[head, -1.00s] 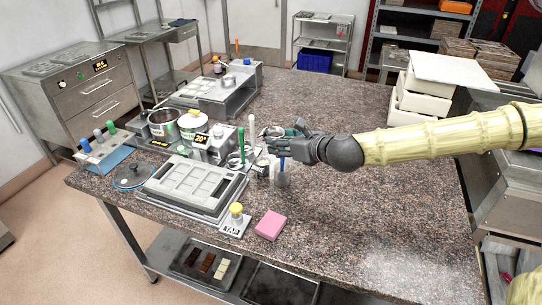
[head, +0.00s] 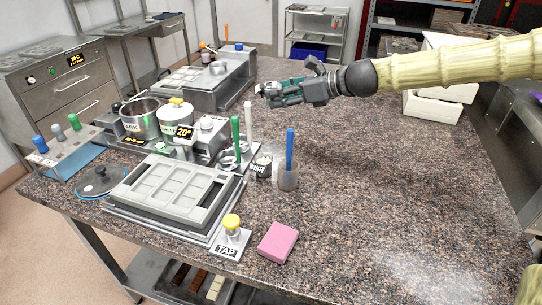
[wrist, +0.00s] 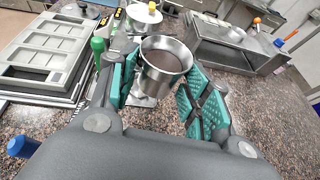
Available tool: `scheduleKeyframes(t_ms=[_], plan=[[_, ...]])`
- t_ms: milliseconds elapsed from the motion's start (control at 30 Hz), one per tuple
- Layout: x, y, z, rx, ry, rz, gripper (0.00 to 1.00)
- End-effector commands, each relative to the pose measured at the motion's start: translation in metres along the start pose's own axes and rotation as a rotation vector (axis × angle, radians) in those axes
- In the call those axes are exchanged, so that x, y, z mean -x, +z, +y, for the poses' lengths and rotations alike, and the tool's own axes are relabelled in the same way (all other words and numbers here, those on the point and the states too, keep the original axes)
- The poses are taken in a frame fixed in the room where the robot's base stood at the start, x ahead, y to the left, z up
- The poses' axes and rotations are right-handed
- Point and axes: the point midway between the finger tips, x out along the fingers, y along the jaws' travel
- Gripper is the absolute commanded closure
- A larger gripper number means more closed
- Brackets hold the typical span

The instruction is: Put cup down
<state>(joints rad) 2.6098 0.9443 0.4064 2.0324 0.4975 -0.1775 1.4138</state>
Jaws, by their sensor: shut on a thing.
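My gripper (head: 270,92) is held over the granite table (head: 345,170), behind the tool holders and to the right of the machine at the back. It is shut on a metal cup (wrist: 166,58), which sits between its green pads in the wrist view. The cup is upright or nearly so, with its mouth up and a dull brownish-grey inside. In the head view the fingers mostly hide the cup. I cannot tell how far its base is above the table.
A clear holder with a blue-handled tool (head: 289,150) and a dark labelled jar (head: 262,165) stand near the middle. A mould tray (head: 170,190), a yellow-topped tap piece (head: 231,228) and a pink block (head: 278,242) are in front.

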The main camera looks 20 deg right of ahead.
Motion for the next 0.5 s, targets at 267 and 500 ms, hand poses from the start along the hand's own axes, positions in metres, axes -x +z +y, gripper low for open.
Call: scheduleKeyframes(t_ms=[267,500], plan=[[-0.009,-0.026,-0.001,-0.003,0.004,0.001,0.77],[-0.021,-0.055,-0.001,-0.003,0.003,0.001,0.77]])
